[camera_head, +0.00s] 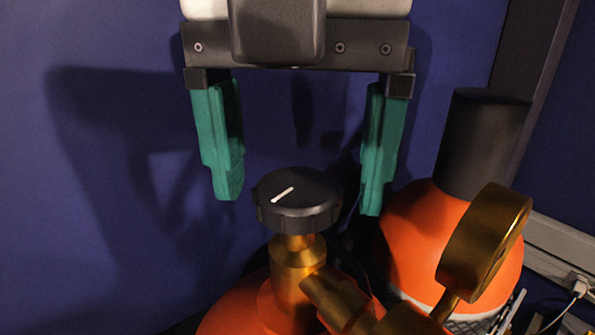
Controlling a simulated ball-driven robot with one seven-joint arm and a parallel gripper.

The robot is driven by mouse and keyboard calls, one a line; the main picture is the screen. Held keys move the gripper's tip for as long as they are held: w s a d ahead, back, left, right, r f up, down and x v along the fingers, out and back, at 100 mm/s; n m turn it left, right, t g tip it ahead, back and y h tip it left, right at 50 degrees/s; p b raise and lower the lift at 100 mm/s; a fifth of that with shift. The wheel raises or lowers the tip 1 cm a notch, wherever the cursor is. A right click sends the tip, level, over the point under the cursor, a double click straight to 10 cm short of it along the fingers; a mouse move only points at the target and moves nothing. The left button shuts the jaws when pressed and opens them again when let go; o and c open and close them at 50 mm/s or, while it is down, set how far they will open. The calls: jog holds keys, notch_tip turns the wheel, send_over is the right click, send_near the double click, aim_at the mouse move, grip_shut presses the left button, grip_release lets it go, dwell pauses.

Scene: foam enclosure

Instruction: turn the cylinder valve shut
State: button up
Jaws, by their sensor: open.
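The cylinder valve's black round knob (297,203) with a white mark on top sits on a brass valve body (298,270), above an orange cylinder (240,310) at the bottom middle. My gripper (299,207) hangs from the top of the view with its two green fingers pointing down. The fingers are wide apart and empty. The left fingertip shows just left of the knob and the right one just right of it, with their tips near the height of the knob's top. Whether either finger touches the knob or is behind it I cannot tell.
A brass gauge (485,243) sticks up at the right from the valve's side fitting. A second orange cylinder (430,245) with a black cap (484,145) stands behind it. A dark blue wall (100,200) fills the back. A white trunking (565,250) with a plug is at the far right.

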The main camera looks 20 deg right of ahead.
jog(key=c, duration=1.1)
jog(key=shift+o, duration=0.2)
jog(key=m+p, duration=0.2)
jog(key=m, duration=0.8)
jog(key=shift+p, duration=0.3)
jog(key=m, duration=0.5)
jog(key=shift+m, duration=0.4)
jog(key=m, duration=0.5)
